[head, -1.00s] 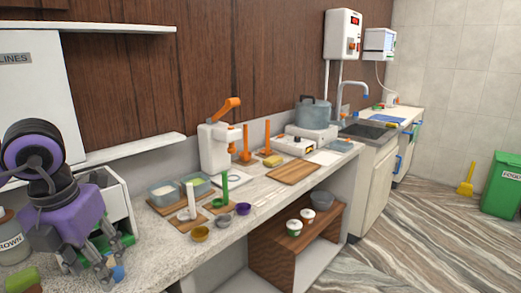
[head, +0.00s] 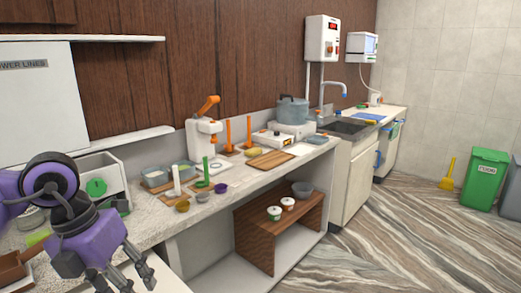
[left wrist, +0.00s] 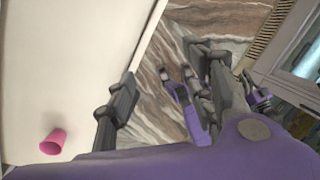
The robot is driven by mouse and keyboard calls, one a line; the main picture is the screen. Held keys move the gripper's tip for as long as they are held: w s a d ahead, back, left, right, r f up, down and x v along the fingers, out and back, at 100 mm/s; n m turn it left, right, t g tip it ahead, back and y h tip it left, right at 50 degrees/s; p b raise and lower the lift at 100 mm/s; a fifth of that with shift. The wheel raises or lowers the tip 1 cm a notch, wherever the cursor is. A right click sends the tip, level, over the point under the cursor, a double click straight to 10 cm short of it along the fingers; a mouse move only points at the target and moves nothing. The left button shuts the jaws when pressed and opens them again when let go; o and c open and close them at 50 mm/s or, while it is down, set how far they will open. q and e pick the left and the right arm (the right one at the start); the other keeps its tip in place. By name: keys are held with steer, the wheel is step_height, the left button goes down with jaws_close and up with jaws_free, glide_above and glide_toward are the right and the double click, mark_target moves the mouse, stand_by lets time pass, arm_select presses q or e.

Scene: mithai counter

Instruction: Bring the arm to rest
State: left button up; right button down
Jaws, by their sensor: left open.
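My left gripper (head: 120,284) is purple and dark grey, low at the left of the head view. It is open and empty, in front of the counter's front edge. In the left wrist view its grey fingers (left wrist: 170,100) stand well apart, with the striped floor between them and nothing held. Smaller purple and grey parts show past the fingers there. They may be my right arm, but I cannot tell its jaw state. The head view does not show my right gripper.
The counter (head: 150,232) carries bowls, a press (head: 203,143) and a pot (head: 292,110). A wooden shelf unit (head: 255,243) stands beneath. A pink cup (left wrist: 53,142) shows on a pale surface in the left wrist view. The striped floor (head: 400,240) is open at right.

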arm_select(q)
steer(key=s+d+f+n+t+h+p, duration=0.15)
steer(key=d+n+h, duration=0.25)
steer(key=d+h, duration=0.5)
steer(key=s+d+f+n+t+h+p, duration=0.1)
steer(key=s+d+n+h+p, duration=0.15)
steer(key=d+h, duration=0.6)
steer(key=a+f+n+t+y+p, duration=0.1)
steer(key=a+f+n+t+y, duration=0.4)
steer(key=n, duration=0.5)
steer(key=a+f+n+t+y+p, duration=0.1)
steer(key=a+f+n+t+y, duration=0.2)
steer(key=f+n+t+y, duration=0.6)
steer(key=s+a+f+n+g+y+p, duration=0.1)
steer(key=s+f+n+g, duration=0.3)
steer(key=s+f, duration=0.4)
steer(key=s+a+f+n+g+y+p, duration=0.1)
steer(key=s+a+f+n+g+y, duration=0.2)
steer(key=s, duration=1)
step_height(320, 180, down, 5)
steer(key=n+g+y, duration=0.1)
steer(key=n, duration=0.2)
steer(key=shift+g, duration=0.35)
arm_select(e)
steer(key=w+a+r, duration=0.1)
steer(key=w+r, duration=0.2)
steer(key=r, duration=0.5)
steer(key=shift+w+a+r+t, duration=0.25)
steer(key=shift+w+r+t, duration=0.05)
steer(key=shift+t, duration=0.1)
